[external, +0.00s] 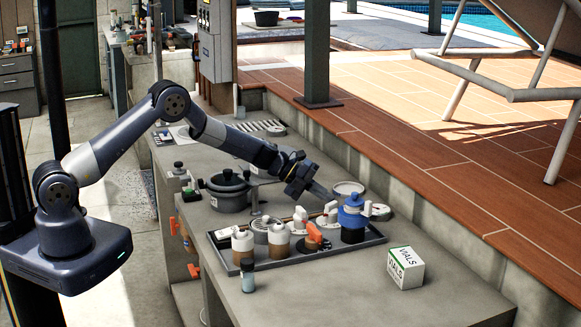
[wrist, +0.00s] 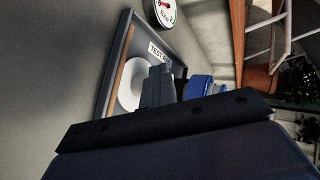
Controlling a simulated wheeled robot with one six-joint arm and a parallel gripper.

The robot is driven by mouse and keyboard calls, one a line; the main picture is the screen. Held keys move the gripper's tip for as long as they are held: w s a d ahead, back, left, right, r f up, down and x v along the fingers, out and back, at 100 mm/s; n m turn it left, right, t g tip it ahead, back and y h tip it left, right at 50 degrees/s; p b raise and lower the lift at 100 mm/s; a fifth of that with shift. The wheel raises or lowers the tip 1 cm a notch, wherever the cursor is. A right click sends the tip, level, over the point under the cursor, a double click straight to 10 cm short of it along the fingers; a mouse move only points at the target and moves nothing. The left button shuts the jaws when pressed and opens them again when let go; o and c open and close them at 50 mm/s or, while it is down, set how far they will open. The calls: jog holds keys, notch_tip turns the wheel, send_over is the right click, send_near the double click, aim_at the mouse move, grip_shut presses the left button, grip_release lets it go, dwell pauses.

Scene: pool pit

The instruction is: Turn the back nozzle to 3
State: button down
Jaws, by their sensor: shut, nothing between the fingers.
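On the bench is a dark tray (external: 371,243) with several fittings and bottles. White upright pieces (external: 300,214) and (external: 330,208) stand near an orange-red handle (external: 314,233); I cannot tell for sure which is the back nozzle, and no number marks are readable. My gripper (external: 330,194) is shut and empty, above the tray's back side, close to a blue-topped container (external: 352,212). In the wrist view the shut fingers (wrist: 160,75) partly cover a white round piece (wrist: 131,90) and the blue part (wrist: 198,87). Contact cannot be told.
Two white-topped brown bottles (external: 243,247) stand at the tray's left. A vials box (external: 406,268) sits to its right and a small vial (external: 248,275) in front. A dark pot (external: 228,190) stands behind. A round gauge (wrist: 165,12) lies beyond the tray. A low wall borders the bench.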

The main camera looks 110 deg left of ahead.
jog(key=shift+d+r+p, duration=0.25)
jog(key=shift+d+p, duration=0.05)
jog(key=shift+d, duration=0.05)
jog(key=s+a+r+p, duration=0.3)
jog(key=s+a+r, duration=0.15)
jog(key=s, duration=0.35)
jog(key=s+d+n+y+b, duration=0.2)
jog(key=d+b, duration=0.6)
jog(key=x, duration=0.5)
jog(key=p+x, duration=0.1)
jog(key=x, duration=0.4)
jog(key=shift+w+d+f, duration=0.1)
jog(key=shift+w+d, duration=0.05)
jog(key=shift+d, duration=0.05)
jog(key=shift+w+a+p, duration=0.1)
jog(key=shift+p, duration=0.25)
jog(key=shift+w+a+p, duration=0.3)
jog(key=shift+w+p, duration=0.05)
jog(key=shift+p, duration=0.4)
jog(key=shift+w+a+p, duration=0.1)
jog(key=shift+a+p, duration=0.1)
jog(key=shift+p, duration=0.2)
jog(key=shift+w+a+p, duration=0.35)
jog(key=shift+a+p, duration=0.1)
jog(key=shift+p, duration=0.25)
jog(key=shift+d, duration=0.15)
